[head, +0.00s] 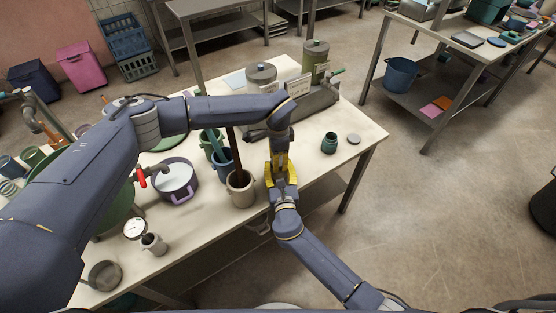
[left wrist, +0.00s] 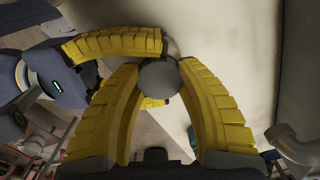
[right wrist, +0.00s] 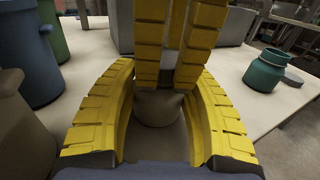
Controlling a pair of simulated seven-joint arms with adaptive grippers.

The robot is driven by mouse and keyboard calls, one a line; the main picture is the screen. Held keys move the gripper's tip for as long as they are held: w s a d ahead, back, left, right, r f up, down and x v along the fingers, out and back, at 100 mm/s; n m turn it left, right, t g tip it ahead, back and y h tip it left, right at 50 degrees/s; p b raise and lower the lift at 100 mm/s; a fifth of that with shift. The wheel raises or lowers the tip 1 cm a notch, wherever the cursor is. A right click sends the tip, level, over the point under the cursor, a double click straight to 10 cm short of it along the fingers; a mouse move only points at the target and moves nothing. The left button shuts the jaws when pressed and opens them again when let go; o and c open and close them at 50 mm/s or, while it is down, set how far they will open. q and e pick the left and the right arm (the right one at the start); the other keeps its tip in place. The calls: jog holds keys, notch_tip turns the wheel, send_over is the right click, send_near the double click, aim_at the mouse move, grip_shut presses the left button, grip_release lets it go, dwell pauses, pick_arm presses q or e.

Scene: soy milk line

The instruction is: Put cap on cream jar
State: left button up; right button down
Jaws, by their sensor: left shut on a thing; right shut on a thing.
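My left gripper (head: 281,160) and my right gripper (head: 284,181) meet above the table's front edge, the left one above the right. In the right wrist view, my right gripper is shut on the cream jar (right wrist: 158,108), a small beige, upright jar. In the left wrist view, my left gripper is shut on a round grey cap (left wrist: 159,78), seen from above between its fingertips. The cap is over the jar's mouth. The left fingers hide the rim, so I cannot tell whether the cap is seated. In the head view, the fingers hide both.
A green jar (head: 329,144) and a loose grey lid (head: 353,139) stand on the clear right part of the table. A grey machine (head: 307,107) is behind.

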pick_arm(q)
jog(key=o, duration=1.3)
jog(key=shift+c, duration=0.2)
jog(key=shift+r, duration=0.1)
jog(key=shift+r, duration=2.15)
jog(key=shift+o, duration=0.5)
